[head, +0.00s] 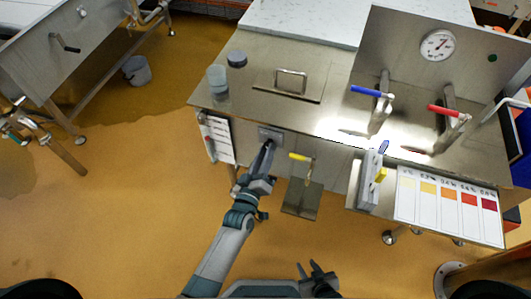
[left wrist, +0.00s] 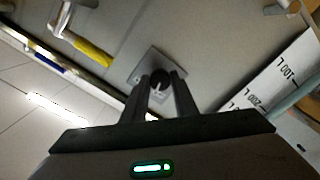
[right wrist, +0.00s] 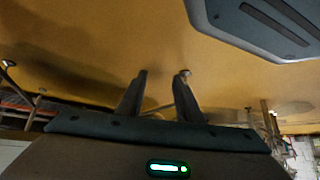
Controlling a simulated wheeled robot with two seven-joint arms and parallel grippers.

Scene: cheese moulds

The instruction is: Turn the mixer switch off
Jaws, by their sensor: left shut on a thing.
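The mixer switch is a dark round knob (left wrist: 160,77) with a pale mark, on a square metal plate (left wrist: 149,58). The plate also shows in the head view (head: 270,133) on the front of the steel counter (head: 240,112). My left gripper (head: 267,146) reaches up to the plate. In the left wrist view, the left gripper (left wrist: 161,82) has one finger on each side of the knob and is shut on it. The fingers hide part of the knob. My right gripper (head: 318,268) is low in the head view; in the right wrist view (right wrist: 165,78) it is open and empty.
A yellow-handled valve (head: 300,157) sticks out just right of the switch. A white marked sheet (head: 217,138) hangs to its left. Blue (head: 366,90) and red (head: 444,110) levers stand on the counter. The orange floor in front is clear.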

